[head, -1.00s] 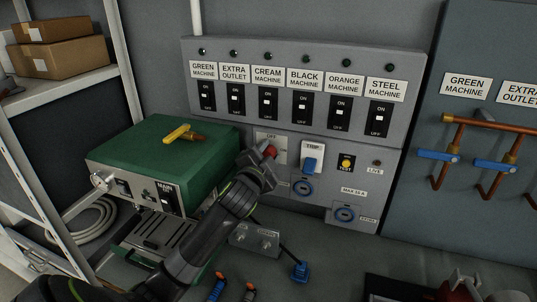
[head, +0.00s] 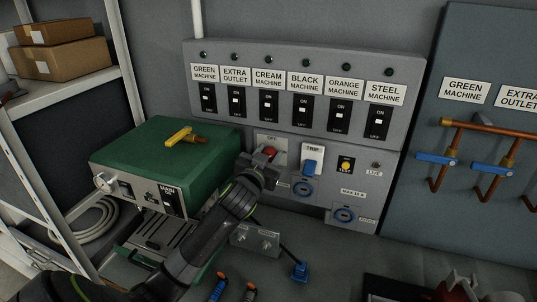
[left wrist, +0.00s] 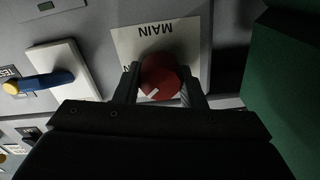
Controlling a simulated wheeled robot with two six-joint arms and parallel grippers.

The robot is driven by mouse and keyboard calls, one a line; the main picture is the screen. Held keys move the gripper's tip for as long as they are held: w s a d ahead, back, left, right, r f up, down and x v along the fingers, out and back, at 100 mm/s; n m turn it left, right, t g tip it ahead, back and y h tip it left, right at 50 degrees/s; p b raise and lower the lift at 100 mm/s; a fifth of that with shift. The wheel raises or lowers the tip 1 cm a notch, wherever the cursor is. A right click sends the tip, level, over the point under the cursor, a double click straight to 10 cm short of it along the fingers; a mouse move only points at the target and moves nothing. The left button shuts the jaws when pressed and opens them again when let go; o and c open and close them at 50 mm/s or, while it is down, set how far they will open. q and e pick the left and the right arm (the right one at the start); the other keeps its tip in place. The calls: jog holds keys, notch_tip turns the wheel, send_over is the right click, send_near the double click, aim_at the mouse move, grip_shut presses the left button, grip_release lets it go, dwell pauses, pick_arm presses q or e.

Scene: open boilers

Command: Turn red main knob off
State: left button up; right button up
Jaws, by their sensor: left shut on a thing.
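The red main knob (left wrist: 158,76) sits on a white plate marked MAIN (left wrist: 130,40), which looks upside down in the left wrist view. A white mark on the knob's face shows at its lower side, slanting to the left. My left gripper (left wrist: 158,88) has one finger on each side of the knob and is shut on it. In the head view the knob (head: 269,151) is a small red patch, mostly hidden by my left gripper (head: 262,162). The plate there is partly covered too. My right gripper is not in view.
The switch panel (head: 300,58) carries labelled breakers above the knob. A blue-handled TRIP switch (head: 310,165) and yellow TEST button (head: 346,164) stand to the right. A green machine (head: 140,145) stands close on the left. Copper pipes with blue valves (head: 436,160) are far right.

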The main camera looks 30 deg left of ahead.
pick_arm(q)
jog(key=n, duration=0.4)
jog(key=shift+a+n, duration=0.1)
jog(key=shift+n, duration=0.2)
jog(key=shift+a+f+n, duration=0.1)
jog(key=shift+n, duration=2.5)
jog(key=o, duration=1)
